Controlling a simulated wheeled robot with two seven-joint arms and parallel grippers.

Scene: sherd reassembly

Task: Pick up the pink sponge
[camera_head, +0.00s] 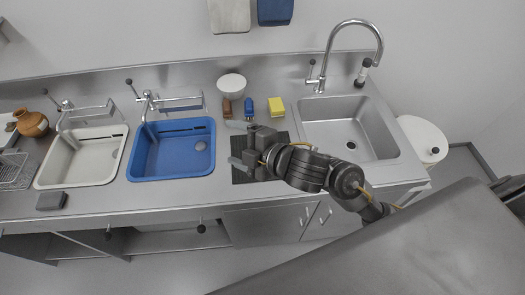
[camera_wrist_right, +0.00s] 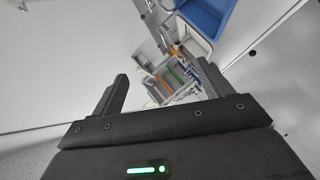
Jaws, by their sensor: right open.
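I see no plainly pink sponge in either view. In the head view a yellow sponge-like block (camera_head: 276,107) lies on the steel counter left of the steel sink. A brown block (camera_head: 227,109) and a blue item (camera_head: 249,109) lie to its left. My right gripper (camera_head: 238,144) is open and empty over the dark mat (camera_head: 242,177), in front of these items. Its two fingers also show apart in the right wrist view (camera_wrist_right: 161,90), with nothing between them. My left gripper is not in view.
A white bowl (camera_head: 231,84) stands behind the brown block. A blue basin (camera_head: 145,164), a white basin (camera_head: 60,171) and a steel sink (camera_head: 372,151) with a tall tap (camera_head: 381,42) line the counter. A dark grey block (camera_head: 51,201) and a brown jar (camera_head: 32,124) are at left.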

